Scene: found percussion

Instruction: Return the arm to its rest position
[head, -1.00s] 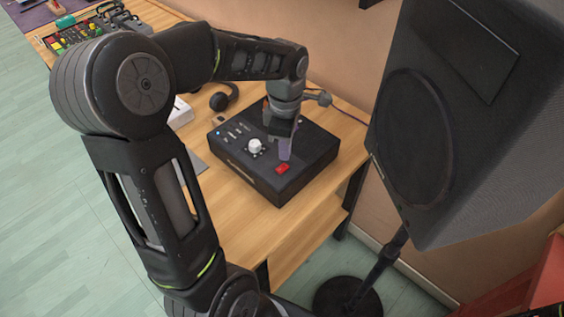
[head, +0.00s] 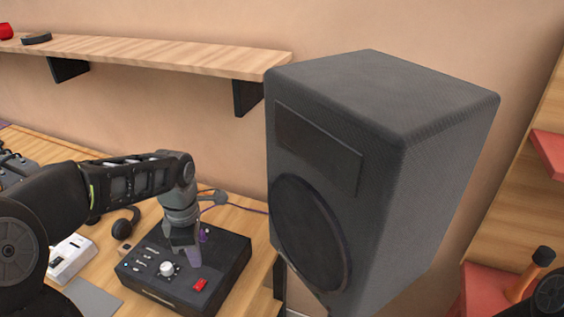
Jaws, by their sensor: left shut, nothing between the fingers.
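My left arm comes in from the left, and its gripper (head: 193,258) points down over a black control box (head: 228,263) on the wooden desk. I cannot tell whether the fingertips touch the box. A white knob (head: 166,269) and small sliders are left of the fingers. A dark part of my right arm shows at the lower right edge; its gripper is out of view.
A large black speaker (head: 400,190) stands close to the right of the box. A wooden shelf (head: 170,55) is on the wall above the desk. Headphones (head: 120,224) and a white device (head: 72,258) lie left of the box. Red shelving (head: 488,288) is at the right.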

